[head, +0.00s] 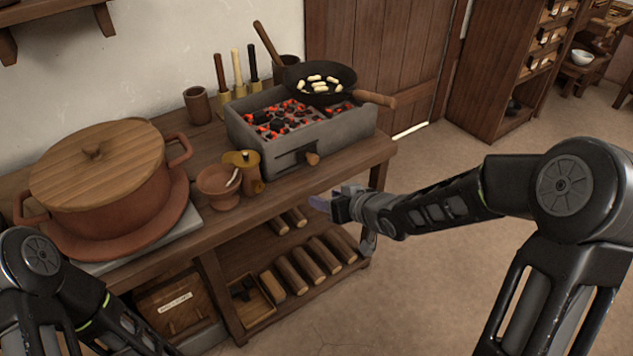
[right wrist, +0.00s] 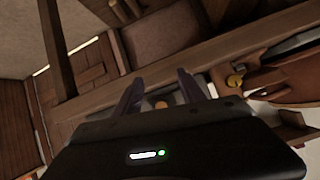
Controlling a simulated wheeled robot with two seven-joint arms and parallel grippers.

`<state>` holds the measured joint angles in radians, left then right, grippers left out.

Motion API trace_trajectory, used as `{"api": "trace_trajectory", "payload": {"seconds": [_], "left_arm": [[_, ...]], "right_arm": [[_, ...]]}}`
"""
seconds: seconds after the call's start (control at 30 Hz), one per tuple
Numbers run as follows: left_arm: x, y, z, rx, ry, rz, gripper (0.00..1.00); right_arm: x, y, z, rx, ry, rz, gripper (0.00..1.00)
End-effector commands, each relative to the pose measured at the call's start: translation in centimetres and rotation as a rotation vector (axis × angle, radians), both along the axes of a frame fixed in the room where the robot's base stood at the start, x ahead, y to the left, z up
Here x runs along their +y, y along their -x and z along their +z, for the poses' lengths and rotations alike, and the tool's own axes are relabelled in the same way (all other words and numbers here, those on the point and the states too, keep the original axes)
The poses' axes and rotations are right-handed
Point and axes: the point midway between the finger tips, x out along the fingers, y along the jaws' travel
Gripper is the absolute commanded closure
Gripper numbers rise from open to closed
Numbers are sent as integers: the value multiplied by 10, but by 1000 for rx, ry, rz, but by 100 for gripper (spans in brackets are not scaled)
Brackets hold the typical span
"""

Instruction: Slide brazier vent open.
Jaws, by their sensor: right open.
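The grey brazier (head: 245,135) stands on the wooden workbench (head: 345,165), full of black and glowing coals. Its front face has a dark vent slot (head: 288,162) with a wooden knob (head: 312,159) at the slot's right end. My right gripper (head: 322,203) is open and empty, in front of the bench and below the knob, apart from it. In the right wrist view both fingers (right wrist: 160,90) are spread, with a small round orange-brown thing (right wrist: 162,104), likely the knob, showing between them farther off. My left arm shows at lower left; its gripper is out of view.
A pan (head: 318,80) sits on the brazier, its handle (head: 375,98) jutting right. A brass pot (head: 250,172) and a clay cup (head: 217,185) stand left of the vent. A large lidded pot (head: 105,205) is farther left. Logs (head: 325,255) lie on the shelf below.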

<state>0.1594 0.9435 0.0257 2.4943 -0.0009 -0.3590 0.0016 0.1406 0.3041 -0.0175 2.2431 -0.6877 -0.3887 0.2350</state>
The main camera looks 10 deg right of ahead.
Motion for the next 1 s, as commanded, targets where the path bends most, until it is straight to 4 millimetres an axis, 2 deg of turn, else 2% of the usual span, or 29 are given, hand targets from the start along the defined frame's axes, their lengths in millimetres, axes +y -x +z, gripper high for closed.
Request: {"api": "trace_trajectory", "payload": {"seconds": [0.03, 0.13, 0.27, 0.67, 0.87, 1.0], "left_arm": [[0, 0, -27, 1, -1, 1, 51], [1, 0, -31, 0, -1, 2, 51], [1, -1, -29, -1, -1, 3, 51], [1, -1, -30, -1, -1, 3, 51], [3, -3, -39, -4, -5, 7, 51], [5, -5, -47, -7, -7, 12, 51]], "right_arm": [[-12, -15, 15, -94, 34, 17, 53], [-21, -26, 53, -181, 73, 54, 53], [-23, -29, 69, -212, 87, 76, 53], [-21, -31, 68, -211, 87, 80, 53], [-13, -48, 57, -210, 87, 82, 53], [-6, -68, 48, -209, 87, 81, 53]]}}
